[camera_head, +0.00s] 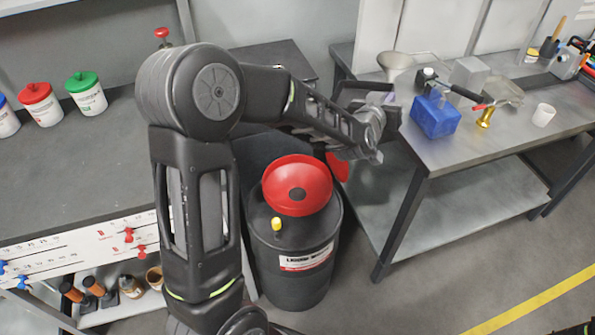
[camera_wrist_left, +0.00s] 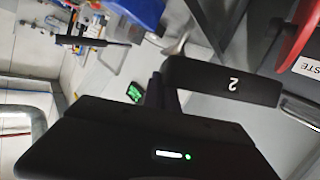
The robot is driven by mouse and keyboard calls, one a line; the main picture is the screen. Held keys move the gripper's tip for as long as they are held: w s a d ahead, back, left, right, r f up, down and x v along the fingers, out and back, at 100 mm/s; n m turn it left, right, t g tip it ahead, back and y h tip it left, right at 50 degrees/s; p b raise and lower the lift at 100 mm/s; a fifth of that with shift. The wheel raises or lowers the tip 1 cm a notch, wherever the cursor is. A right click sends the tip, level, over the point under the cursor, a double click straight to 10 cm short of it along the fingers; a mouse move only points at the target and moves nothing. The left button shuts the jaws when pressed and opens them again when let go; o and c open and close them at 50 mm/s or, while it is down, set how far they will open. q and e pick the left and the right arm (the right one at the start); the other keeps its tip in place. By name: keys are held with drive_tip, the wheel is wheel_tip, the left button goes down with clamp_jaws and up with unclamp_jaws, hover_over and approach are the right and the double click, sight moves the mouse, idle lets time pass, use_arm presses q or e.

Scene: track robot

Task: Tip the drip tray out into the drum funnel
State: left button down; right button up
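The black drum (camera_head: 290,262) stands on the floor at the middle, with a red drum funnel (camera_head: 290,203) on top, its dark hole facing up. The funnel's red edge also shows at the right of the left wrist view (camera_wrist_left: 299,36). My left gripper (camera_head: 372,135) is above and right of the funnel. A dark slab marked 2 (camera_wrist_left: 212,80), apparently the drip tray, sits at its fingers; in the head view a dark tray-like shape (camera_head: 350,91) shows there. The gripper appears shut on it. Its contents are hidden. My right gripper is not in view.
A yellow cap (camera_head: 277,224) stands on the drum. The grey bench (camera_head: 470,142) at right holds a blue box (camera_head: 435,117), a metal funnel (camera_head: 396,61), a brass piece (camera_head: 485,117) and a white cup (camera_head: 543,115). Lidded tubs (camera_head: 87,93) stand on the left bench.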

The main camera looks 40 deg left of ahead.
use_arm(q)
drive_tip(key=d+f+p, duration=0.1)
drive_tip(key=w+f+m+g+p, duration=0.1)
drive_tip(key=p, duration=0.1)
drive_tip(key=w+d+f+m+y+p, duration=0.1)
drive_tip(key=f+p, duration=0.1)
drive_tip(key=shift+w+d+g, duration=0.15)
drive_tip(key=shift+d+g, duration=0.15)
drive_tip(key=shift+d, duration=0.05)
drive_tip(key=shift+r, duration=0.1)
idle(1.0)
